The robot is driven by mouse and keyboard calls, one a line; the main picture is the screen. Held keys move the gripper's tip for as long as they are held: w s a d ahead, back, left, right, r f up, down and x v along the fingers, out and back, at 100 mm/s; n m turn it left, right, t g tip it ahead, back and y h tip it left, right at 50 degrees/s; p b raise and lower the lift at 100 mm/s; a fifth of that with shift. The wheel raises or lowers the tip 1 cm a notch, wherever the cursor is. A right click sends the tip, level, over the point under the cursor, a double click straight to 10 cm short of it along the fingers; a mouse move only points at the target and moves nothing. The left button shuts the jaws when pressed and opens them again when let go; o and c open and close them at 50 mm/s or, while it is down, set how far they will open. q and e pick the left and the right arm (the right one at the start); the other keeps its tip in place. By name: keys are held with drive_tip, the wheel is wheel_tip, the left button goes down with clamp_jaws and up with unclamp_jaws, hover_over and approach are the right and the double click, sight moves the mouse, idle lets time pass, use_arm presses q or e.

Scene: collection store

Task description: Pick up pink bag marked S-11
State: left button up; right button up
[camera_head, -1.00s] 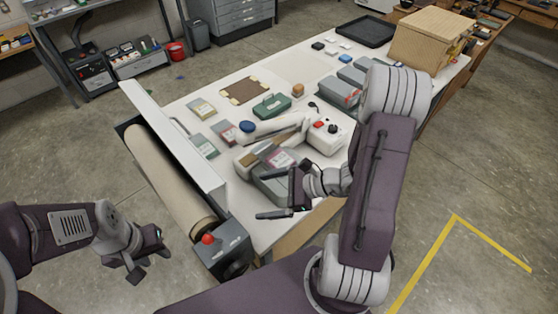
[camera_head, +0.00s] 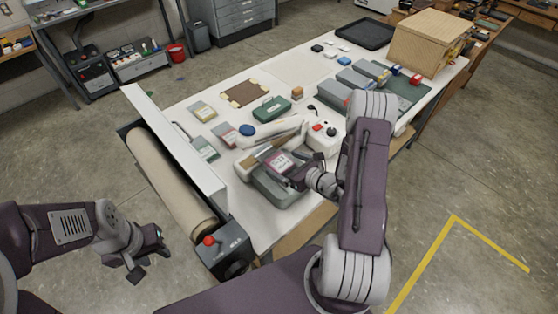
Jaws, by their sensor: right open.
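A bag with a pink label (camera_head: 279,161) lies on the grey device (camera_head: 268,186) near the table's front edge; its print is too small to read. A second bag with a pinkish-red label (camera_head: 225,133) lies flat on the left part of the table, also unreadable. My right gripper (camera_head: 298,172) is open, close beside the right edge of the bag on the device. Whether it touches that bag cannot be told, and its fingers are partly hidden. My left gripper (camera_head: 148,264) hangs open and empty over the floor, left of the table.
A yellowish bag (camera_head: 202,111) and a greenish bag (camera_head: 205,149) lie near the roller (camera_head: 170,180). A green box (camera_head: 271,109), a white device with a red button (camera_head: 320,136) and grey boxes (camera_head: 335,94) stand behind. A wooden box (camera_head: 428,42) is at the far right.

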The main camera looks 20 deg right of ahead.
drive_tip(key=shift+x, duration=1.2)
drive_tip(key=shift+s, duration=0.15)
drive_tip(key=c, duration=1.6)
drive_tip(key=shift+r, duration=0.6)
wheel_tip(320, 180, up, 2)
drive_tip(key=shift+d+r+b, duration=0.1)
drive_tip(key=shift+b, duration=0.25)
drive_tip(key=s, duration=0.1)
drive_tip(key=s+d+b, duration=0.1)
drive_tip(key=s, duration=0.2)
drive_tip(key=shift+s+d+b, duration=0.3)
drive_tip(key=shift+s+d, duration=0.1)
drive_tip(key=s+d+p, duration=0.2)
drive_tip(key=s+d, duration=0.2)
drive_tip(key=s, duration=0.8)
